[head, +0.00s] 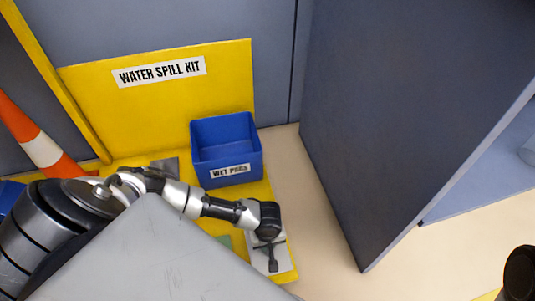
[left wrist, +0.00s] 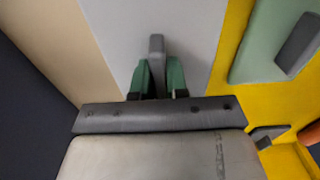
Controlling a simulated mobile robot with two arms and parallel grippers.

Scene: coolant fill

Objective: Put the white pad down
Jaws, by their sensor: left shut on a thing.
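The white pad (head: 283,263) is a flat pale sheet with a grey upright handle. It is at the front right of the yellow mat (head: 286,279), along the mat's edge with the beige floor. My left gripper (head: 268,241) is above it, pointing down. In the left wrist view, the two green-faced fingers (left wrist: 158,80) are closed on the grey handle of the white pad (left wrist: 200,25). The pad looks level and at or very near the mat; I cannot tell whether it touches. My right gripper is not seen.
A blue bin (head: 227,182) labelled WET PADS stands behind my left gripper. A green pad (head: 224,241) lies left of the white pad, and a grey pad (head: 171,166) farther back. An orange cone (head: 42,150) stands left. A dark cabinet panel (head: 400,110) rises right, past bare floor.

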